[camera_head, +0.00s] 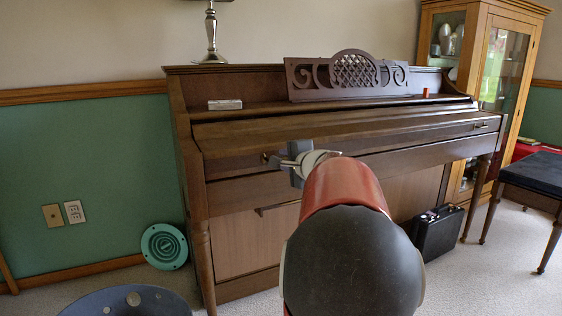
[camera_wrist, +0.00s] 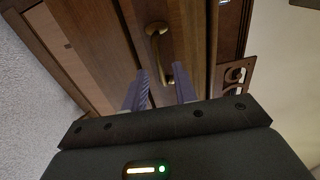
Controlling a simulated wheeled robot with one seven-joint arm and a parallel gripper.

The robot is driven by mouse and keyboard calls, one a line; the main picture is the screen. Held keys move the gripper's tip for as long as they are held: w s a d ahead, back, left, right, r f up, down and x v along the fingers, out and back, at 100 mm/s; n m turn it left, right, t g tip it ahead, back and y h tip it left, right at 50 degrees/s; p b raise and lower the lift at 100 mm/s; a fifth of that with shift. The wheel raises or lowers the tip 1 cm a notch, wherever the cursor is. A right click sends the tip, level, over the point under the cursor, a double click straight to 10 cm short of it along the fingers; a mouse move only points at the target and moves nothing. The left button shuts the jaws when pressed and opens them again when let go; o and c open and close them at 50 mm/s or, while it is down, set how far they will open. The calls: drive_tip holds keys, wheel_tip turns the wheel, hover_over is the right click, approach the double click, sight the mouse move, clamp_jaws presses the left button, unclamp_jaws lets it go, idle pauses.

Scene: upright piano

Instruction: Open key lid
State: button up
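The upright piano (camera_head: 235,240) stands against the wall with its key lid (camera_head: 235,166) closed. A brass handle on the lid's front shows large in the wrist view (camera_wrist: 155,42) and as a small piece at the left in the head view (camera_head: 265,157). A second handle (camera_head: 481,125) is near the right end. My gripper (camera_wrist: 162,72) is open, with its two fingers apart and pointing at the brass handle. The handle's near end appears between the fingertips; I cannot tell whether they touch it. In the head view my arm hides part of the lid's front.
A carved music stand (camera_head: 350,76), a small box (camera_head: 225,104) and a lamp (camera_head: 211,35) are on top of the piano. A black case (camera_head: 438,232) stands on the floor at right, near a dark bench (camera_head: 535,175). A glass cabinet (camera_head: 500,70) stands behind.

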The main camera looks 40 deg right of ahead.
drive_tip(key=shift+x, duration=1.05)
drive_tip(key=shift+c, duration=0.2)
clamp_jaws()
